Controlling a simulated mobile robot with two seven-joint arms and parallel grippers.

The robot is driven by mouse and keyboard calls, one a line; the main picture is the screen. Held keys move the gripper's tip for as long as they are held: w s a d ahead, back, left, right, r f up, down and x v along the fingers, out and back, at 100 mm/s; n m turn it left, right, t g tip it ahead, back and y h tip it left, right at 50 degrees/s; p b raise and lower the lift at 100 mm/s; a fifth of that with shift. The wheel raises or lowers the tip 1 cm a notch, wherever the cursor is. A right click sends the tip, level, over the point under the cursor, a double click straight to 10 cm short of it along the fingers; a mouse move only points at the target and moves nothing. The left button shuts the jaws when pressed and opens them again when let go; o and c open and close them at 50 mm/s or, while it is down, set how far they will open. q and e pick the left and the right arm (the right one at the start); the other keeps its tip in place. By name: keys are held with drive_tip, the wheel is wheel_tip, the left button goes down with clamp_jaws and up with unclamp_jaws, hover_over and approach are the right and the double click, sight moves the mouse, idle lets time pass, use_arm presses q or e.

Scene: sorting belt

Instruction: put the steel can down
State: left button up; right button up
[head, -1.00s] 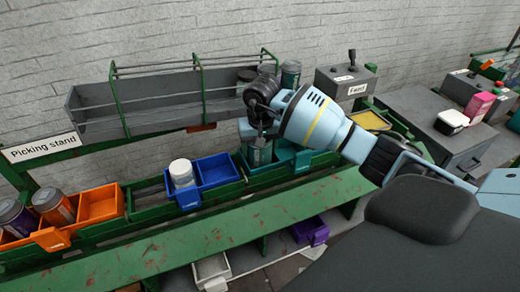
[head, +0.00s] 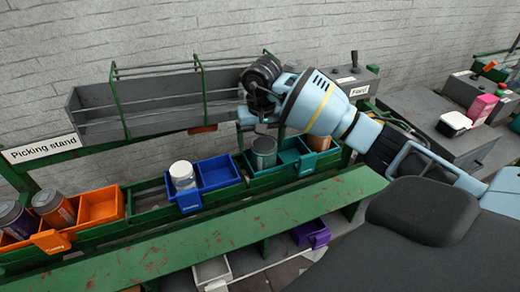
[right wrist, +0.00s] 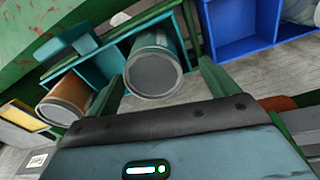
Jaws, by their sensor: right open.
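The steel can (head: 264,152), grey-green with a grey metal lid, stands upright in the left compartment of the teal bin (head: 306,163). It also shows in the right wrist view (right wrist: 154,68), lid towards the camera. My right gripper (head: 262,122) is open and empty just above the can. In the right wrist view its two fingers (right wrist: 161,88) lie on either side of the can's lid, with a gap to each side. My left gripper is not in view.
A blue bin (head: 216,172) with a white-lidded jar (head: 183,175) stands to the left. An orange bin (head: 100,204) with cans is further left. The grey wire-railed shelf (head: 150,115) rises behind.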

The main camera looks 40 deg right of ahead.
wheel_tip(320, 180, up, 5)
drive_tip(key=shift+s+f, duration=0.1)
drive_tip(key=shift+s, duration=0.05)
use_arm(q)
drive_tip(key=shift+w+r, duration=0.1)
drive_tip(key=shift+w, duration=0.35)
use_arm(e)
drive_tip(key=shift+r, duration=0.65)
